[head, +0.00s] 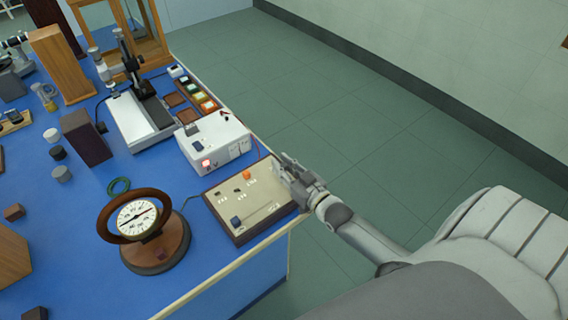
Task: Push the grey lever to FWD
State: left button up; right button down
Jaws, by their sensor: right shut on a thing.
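A beige control panel (252,213) with a dark rim lies at the right edge of the blue bench. The markings are too small to read, so I cannot tell the lever's position. My left gripper is not in view.
A white power box (213,141) with a red light stands just behind the panel. The floor right of the bench is clear.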

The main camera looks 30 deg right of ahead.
jog(key=shift+w+r+g+p, duration=0.1)
jog(key=shift+w+g+p, duration=0.5)
jog(key=shift+p, duration=1.05)
jog(key=shift+w+r+g+p, duration=0.1)
jog(key=shift+w+g+p, duration=0.1)
jog(key=shift+g+p, duration=1.1)
jog(key=shift+w+f+g+p, duration=0.35)
jog(key=shift+f+g+p, duration=0.2)
jog(key=shift+p, duration=0.85)
jog(key=c, duration=1.3)
grip_release()
jog(key=v, duration=1.2)
jog(key=shift+a, duration=0.15)
